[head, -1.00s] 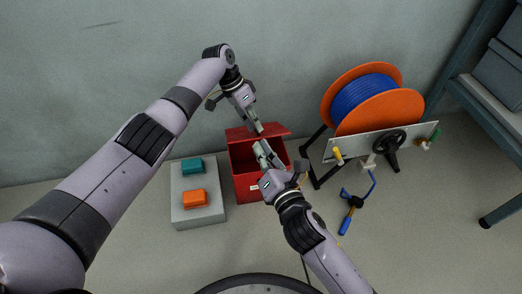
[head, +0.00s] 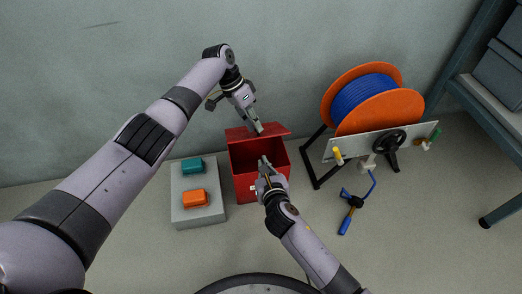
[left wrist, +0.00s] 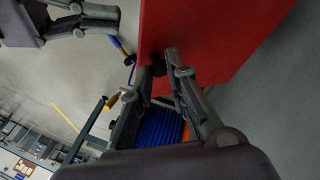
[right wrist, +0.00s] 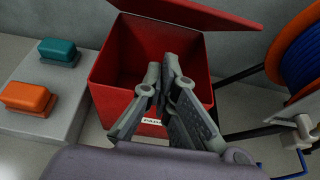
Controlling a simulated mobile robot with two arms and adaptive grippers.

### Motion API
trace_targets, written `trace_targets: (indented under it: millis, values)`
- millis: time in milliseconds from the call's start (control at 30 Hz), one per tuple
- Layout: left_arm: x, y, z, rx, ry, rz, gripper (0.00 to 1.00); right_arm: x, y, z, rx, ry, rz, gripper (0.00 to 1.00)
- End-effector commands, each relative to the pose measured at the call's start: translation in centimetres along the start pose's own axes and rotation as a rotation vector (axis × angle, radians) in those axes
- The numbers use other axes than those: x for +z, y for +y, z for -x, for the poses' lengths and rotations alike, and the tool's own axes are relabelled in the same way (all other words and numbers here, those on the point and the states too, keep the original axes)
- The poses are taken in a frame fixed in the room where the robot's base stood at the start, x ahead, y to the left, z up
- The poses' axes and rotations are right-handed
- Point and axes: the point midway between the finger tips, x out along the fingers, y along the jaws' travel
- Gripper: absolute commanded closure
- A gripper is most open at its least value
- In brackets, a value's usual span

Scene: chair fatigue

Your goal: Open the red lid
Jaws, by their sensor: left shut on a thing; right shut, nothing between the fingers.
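The red box (head: 241,170) stands on the floor near the wall, its lid (head: 277,131) raised at the back. The dark inside shows in the right wrist view, where the box wall (right wrist: 106,85) and tilted lid (right wrist: 212,14) are visible. My left gripper (head: 258,131) is shut on the lid edge. In the left wrist view the lid (left wrist: 215,35) is a large red panel at its fingertips. My right gripper (head: 264,160) is shut and empty, over the front of the box opening. Its fingers partly hide the box label.
A grey block (head: 209,216) left of the box carries a teal piece (head: 192,166) and an orange piece (head: 194,198). An orange and blue cable reel (head: 365,97) with a panel and black handwheel stands to the right. A blue-handled tool (head: 346,222) lies on the floor. A shelf is far right.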

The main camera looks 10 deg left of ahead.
Motion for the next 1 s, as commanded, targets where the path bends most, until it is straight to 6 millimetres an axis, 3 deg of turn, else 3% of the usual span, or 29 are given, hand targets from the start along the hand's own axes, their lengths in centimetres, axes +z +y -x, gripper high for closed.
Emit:
trace_targets:
  millis: [100,333,833,1000]
  values:
    - [0.3,-0.9,-0.2,-0.022,0.002,0.009,1.00,0.2,0.1,-1.8,0.001,-0.001,-0.002,1.00]
    - [0.3,-0.9,-0.2,-0.022,0.002,0.008,1.00,3.2,0.0,-2.3,0.000,-0.002,-0.002,1.00]
    - [0.3,-0.9,-0.2,-0.022,0.002,0.008,1.00,4.0,0.0,-2.4,0.001,-0.001,-0.001,1.00]
    - [0.3,-0.9,-0.2,-0.021,0.002,0.009,1.00,5.5,-0.1,-2.7,0.001,-0.006,0.003,1.00]
